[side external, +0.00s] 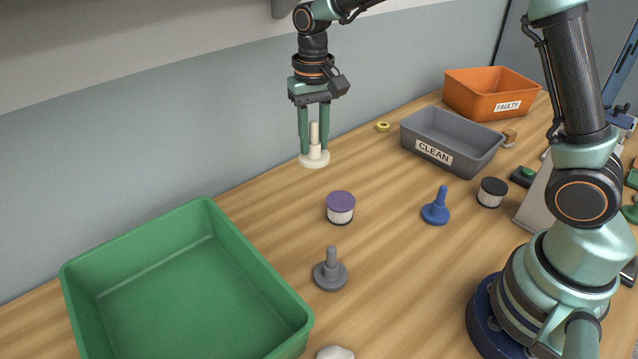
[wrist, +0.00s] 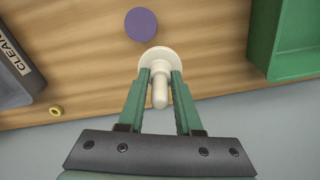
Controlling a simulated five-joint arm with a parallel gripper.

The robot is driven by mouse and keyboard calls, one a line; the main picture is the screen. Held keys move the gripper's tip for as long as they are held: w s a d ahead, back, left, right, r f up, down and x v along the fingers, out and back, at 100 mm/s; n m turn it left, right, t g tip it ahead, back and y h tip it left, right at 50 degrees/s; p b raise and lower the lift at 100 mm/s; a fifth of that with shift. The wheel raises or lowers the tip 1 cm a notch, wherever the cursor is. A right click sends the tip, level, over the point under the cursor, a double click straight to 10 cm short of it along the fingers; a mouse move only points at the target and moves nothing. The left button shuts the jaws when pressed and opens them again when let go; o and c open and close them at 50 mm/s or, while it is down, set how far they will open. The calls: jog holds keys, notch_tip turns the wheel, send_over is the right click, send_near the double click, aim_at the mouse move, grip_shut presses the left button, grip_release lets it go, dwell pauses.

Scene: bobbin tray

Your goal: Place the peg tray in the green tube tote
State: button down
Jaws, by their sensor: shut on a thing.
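The peg tray (side external: 314,160) is a cream round base with an upright peg at its middle. It also shows in the wrist view (wrist: 145,58). My gripper (side external: 314,148) points down with its green fingers on both sides of the peg, shut on it. The wrist view shows the fingertips (wrist: 160,72) close above the base. I cannot tell whether the base touches the table. The green tote (side external: 205,222) stands at the lower left of the side view, open and empty where visible. Its edge shows at the upper right of the wrist view (wrist: 262,40).
A purple-topped bobbin (side external: 340,203), a grey peg piece (side external: 330,275) and a blue one (side external: 436,212) stand on the table. A grey CLEAN bin (side external: 470,155) and an orange FAULTY bin (side external: 509,107) are further right. The wall rises close behind my gripper.

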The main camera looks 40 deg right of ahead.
jog(key=s+a+r+n, duration=0.2)
jog(key=a+n, duration=0.1)
jog(key=a, duration=0.5)
jog(key=s+a+r+n, duration=0.2)
jog(key=a+n, duration=0.2)
jog(key=a, duration=0.5)
notch_tip(320, 180, up, 3)
jog(key=n, duration=0.6)
send_over(224, 339)
notch_tip(224, 339, down, 20)
jog(key=shift+r, duration=0.1)
jog(key=c, duration=0.6)
grip_release()
